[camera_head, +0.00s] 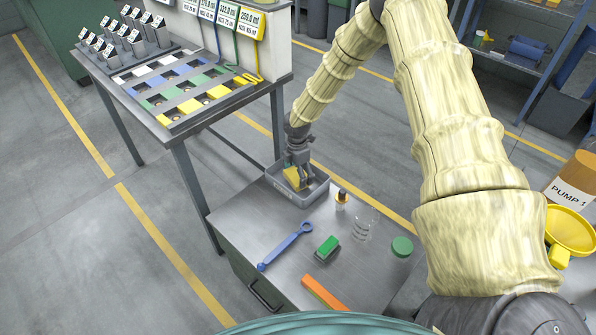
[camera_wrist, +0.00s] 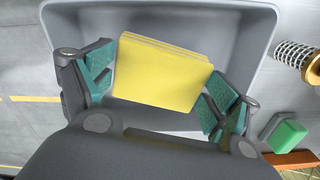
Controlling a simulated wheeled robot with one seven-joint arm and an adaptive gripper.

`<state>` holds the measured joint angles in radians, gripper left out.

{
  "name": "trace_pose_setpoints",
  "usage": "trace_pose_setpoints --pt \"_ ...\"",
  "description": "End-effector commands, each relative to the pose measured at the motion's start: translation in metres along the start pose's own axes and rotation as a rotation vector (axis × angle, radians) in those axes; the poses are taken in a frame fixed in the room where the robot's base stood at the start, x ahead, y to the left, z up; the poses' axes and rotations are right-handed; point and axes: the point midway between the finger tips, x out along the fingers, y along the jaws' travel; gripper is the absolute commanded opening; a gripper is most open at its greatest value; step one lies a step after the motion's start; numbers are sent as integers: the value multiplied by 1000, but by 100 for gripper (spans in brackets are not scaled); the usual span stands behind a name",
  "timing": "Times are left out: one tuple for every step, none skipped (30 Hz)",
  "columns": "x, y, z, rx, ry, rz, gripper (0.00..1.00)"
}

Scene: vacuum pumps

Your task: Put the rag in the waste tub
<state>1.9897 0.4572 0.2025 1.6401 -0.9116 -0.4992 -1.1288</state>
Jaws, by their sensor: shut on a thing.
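The rag is a folded yellow cloth (camera_wrist: 162,72). It sits between the two green-padded fingers of my gripper (camera_wrist: 160,88), which is shut on it. The grey tub (camera_wrist: 258,50) lies around and below the rag in the wrist view. In the head view my gripper (camera_head: 299,172) points down over the tub (camera_head: 282,194) at the back corner of the metal cabinet top, and the yellow rag (camera_head: 291,178) shows within the tub's outline. I cannot tell whether the rag touches the tub's floor.
The cabinet top (camera_head: 240,220) also holds a brass fitting with a spring (camera_head: 341,199), a blue wrench (camera_head: 285,245), a green block (camera_head: 327,248), a clear coil (camera_head: 363,226), a green disc (camera_head: 402,246) and an orange bar (camera_head: 322,292). A table with coloured squares (camera_head: 170,92) stands at left.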

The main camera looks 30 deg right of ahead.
Motion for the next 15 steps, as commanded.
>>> trace_pose_setpoints --pt "0 0 0 0 0 0 59" --pt "0 0 0 0 0 0 59" --pt "0 0 0 0 0 0 59" --pt "0 0 0 0 0 0 59" --pt "0 0 0 0 0 0 59" --pt "0 0 0 0 0 0 59" --pt "0 0 0 0 0 0 59" --pt "0 0 0 0 0 0 59" --pt "0 0 0 0 0 0 59" --pt "1 0 0 0 0 0 59" --pt "1 0 0 0 0 0 59" --pt "1 0 0 0 0 0 59" --pt "2 0 0 0 0 0 59" --pt "3 0 0 0 0 0 59" --pt "4 0 0 0 0 0 59"
